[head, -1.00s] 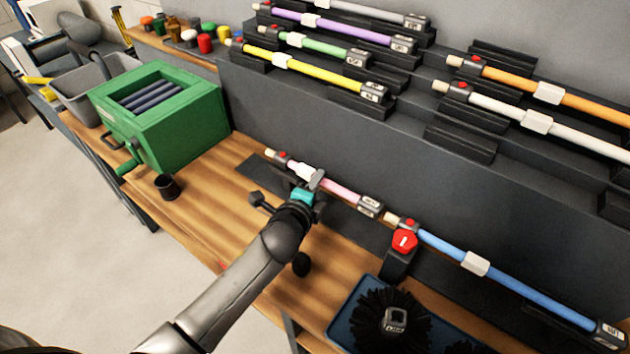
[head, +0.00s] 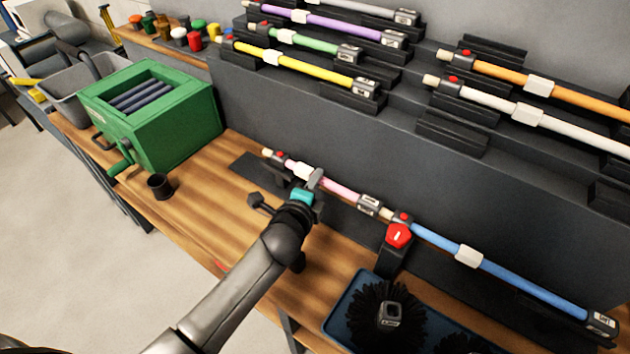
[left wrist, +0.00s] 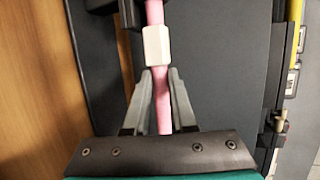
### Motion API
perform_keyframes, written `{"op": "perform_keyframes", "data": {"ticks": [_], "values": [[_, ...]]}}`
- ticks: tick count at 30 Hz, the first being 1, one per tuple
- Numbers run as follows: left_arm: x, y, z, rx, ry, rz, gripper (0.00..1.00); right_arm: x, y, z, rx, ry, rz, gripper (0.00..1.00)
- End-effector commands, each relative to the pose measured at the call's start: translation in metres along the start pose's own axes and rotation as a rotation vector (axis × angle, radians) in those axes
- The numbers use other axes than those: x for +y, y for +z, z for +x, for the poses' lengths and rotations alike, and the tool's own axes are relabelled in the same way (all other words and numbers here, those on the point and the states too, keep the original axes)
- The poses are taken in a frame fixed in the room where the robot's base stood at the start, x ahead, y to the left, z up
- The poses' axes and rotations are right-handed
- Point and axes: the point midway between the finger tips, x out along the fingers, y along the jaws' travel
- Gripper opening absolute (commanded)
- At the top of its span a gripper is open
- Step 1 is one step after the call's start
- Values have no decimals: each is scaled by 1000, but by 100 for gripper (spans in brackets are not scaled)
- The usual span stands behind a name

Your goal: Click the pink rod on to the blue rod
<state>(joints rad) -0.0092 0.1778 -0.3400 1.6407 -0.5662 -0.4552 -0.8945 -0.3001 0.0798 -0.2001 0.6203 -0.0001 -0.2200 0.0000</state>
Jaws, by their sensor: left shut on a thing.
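The pink rod (head: 338,188) lies along the front of the dark rack, with a white collar and a grey socket (head: 369,204) at its right end. My left gripper (head: 311,184) is shut on it near the white collar; the left wrist view shows the fingers (left wrist: 159,85) on either side of the pink shaft (left wrist: 163,110). The blue rod (head: 510,279) lies to the right, roughly in line. Its pale tip and red button (head: 403,217) face the socket. The socket is very close to the tip; I cannot tell whether the tip is inside it.
A blue tray (head: 342,318) with black brushes is at the front. Other coloured rods rest on the rack behind. A green box (head: 180,125) and a black cup (head: 160,187) stand left.

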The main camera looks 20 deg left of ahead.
Motion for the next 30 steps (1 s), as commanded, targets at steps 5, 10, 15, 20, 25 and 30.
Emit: {"op": "perform_keyframes", "data": {"ticks": [5, 10, 15, 20, 25, 30], "values": [[-1, -4, -1, 1, -1, -1, 0, 0, 0, 0, 0, 0, 0, 71], [-1, -8, -2, 1, -2, 0, 0, 0, 0, -1, 0, 0, 0, 71], [-1, -12, -4, 1, -2, -1, 0, 0, 0, -1, 0, 0, 0, 71], [-1, -16, -5, 1, -1, -1, 0, 0, 0, -1, 0, 0, 0, 71], [-1, -20, -6, 1, -1, -1, 0, 0, 0, -1, 0, 0, 0, 71], [0, -24, -7, 1, -1, -2, 0, 0, 0, -1, 0, 1, 0, 71]]}}
